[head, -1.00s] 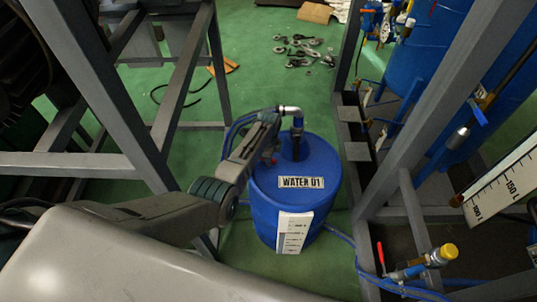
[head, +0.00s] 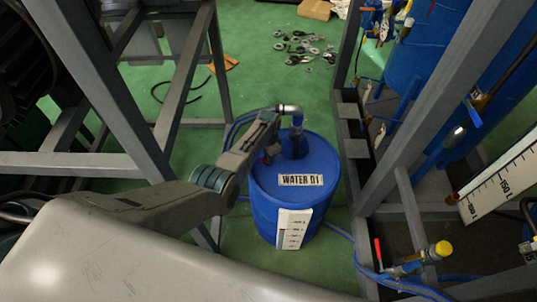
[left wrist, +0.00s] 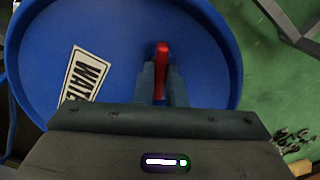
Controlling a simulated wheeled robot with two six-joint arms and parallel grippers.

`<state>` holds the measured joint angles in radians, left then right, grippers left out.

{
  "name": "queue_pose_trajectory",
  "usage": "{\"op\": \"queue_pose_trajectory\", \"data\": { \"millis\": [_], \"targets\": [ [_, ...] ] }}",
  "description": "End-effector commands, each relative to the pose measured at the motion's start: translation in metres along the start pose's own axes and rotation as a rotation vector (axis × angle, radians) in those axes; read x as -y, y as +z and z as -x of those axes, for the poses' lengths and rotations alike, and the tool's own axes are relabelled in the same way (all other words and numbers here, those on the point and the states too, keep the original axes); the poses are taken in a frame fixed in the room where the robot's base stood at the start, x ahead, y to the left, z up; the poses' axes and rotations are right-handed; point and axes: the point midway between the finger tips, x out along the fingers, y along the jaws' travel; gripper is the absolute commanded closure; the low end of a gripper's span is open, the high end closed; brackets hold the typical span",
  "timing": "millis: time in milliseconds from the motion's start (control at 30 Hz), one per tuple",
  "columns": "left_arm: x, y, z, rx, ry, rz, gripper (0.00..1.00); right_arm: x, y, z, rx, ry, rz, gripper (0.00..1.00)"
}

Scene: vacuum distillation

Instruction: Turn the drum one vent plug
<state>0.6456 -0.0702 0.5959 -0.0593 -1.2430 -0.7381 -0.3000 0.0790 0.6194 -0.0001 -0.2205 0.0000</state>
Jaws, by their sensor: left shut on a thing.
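The blue drum (head: 297,205), labelled WATER 01, stands on the green floor in the middle of the head view. Its top also fills much of the left wrist view (left wrist: 110,35). The red vent plug (left wrist: 161,57) stands up from the drum top as a narrow red piece. My left gripper (left wrist: 162,80) reaches over the drum top and is shut on the red plug, one finger on each side. In the head view my left gripper (head: 268,152) is at the drum's left rear, and the plug is mostly hidden. My right gripper is not in view.
A pipe elbow (head: 290,110) rises from the drum top close to my gripper. Grey frame posts stand left (head: 110,100) and right (head: 440,95). A valve with a yellow cap (head: 441,250) is at lower right. Loose parts (head: 300,50) lie on the floor behind.

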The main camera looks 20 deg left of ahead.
Motion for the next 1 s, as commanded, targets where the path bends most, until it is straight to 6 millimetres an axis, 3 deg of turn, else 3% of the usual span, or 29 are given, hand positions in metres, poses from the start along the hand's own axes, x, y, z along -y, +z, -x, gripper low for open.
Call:
{"op": "queue_pose_trajectory", "data": {
  "millis": [567, 600, 700, 1000],
  "targets": [
    [0.0001, 0.0004, -0.0003, 0.001, 0.000, 0.033, 1.00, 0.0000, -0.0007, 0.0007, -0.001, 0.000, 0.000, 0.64],
    [0.0000, 0.0004, -0.0003, 0.001, 0.000, 0.033, 0.85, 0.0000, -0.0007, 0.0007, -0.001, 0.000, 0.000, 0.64],
    [0.0001, 0.0004, -0.0002, 0.001, 0.000, 0.033, 0.67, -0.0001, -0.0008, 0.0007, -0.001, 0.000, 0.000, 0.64],
    [0.0000, 0.0001, 0.0011, 0.000, 0.000, 0.032, 0.67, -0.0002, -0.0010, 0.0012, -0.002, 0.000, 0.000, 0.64]
  ]
}}
